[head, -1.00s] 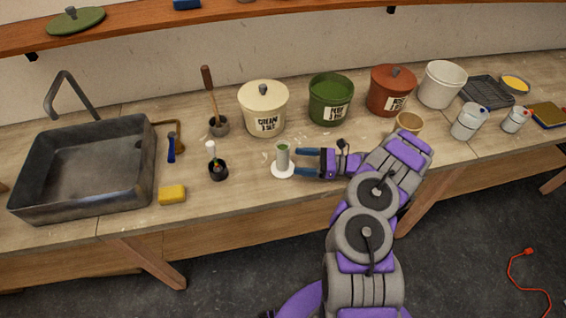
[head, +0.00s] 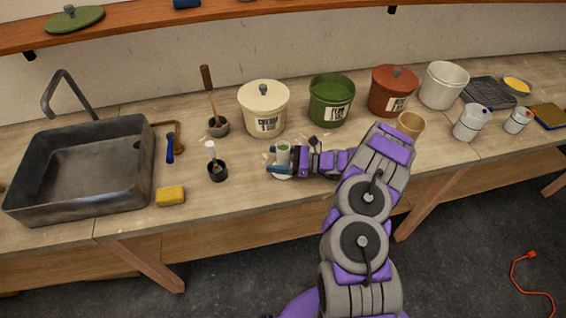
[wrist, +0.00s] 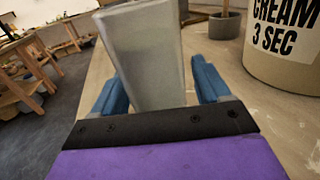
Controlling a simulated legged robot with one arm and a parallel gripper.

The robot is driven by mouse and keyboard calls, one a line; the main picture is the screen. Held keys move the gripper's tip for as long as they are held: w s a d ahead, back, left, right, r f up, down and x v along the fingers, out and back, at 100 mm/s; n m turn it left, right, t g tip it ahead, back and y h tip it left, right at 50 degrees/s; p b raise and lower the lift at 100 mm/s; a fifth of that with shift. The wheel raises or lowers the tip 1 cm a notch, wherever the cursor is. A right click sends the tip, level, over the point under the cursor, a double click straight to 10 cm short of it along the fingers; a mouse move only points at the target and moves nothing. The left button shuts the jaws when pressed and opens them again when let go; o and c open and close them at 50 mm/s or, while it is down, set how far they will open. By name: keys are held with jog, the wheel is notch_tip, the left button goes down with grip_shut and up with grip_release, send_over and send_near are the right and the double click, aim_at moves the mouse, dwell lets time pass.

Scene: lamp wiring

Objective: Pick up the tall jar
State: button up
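In the wrist view the jar (wrist: 147,55) stands between the two blue fingers, close to the palm. My gripper (head: 279,160) reaches it from the right, with one finger on the near side and the other on the far side. The gripper also shows in the wrist view (wrist: 160,85). The fingers are open around the jar, with a gap visible at least on the right side.
A cream pot (head: 264,108), a green pot (head: 330,100) and a red pot (head: 393,91) stand behind. A small dark cup (head: 217,171) with a brush is left of the jar. A yellow sponge (head: 171,196) and a grey sink (head: 85,168) lie farther left. A tan cup (head: 411,124) is near my arm.

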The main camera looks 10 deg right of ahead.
jog(key=c, duration=1.2)
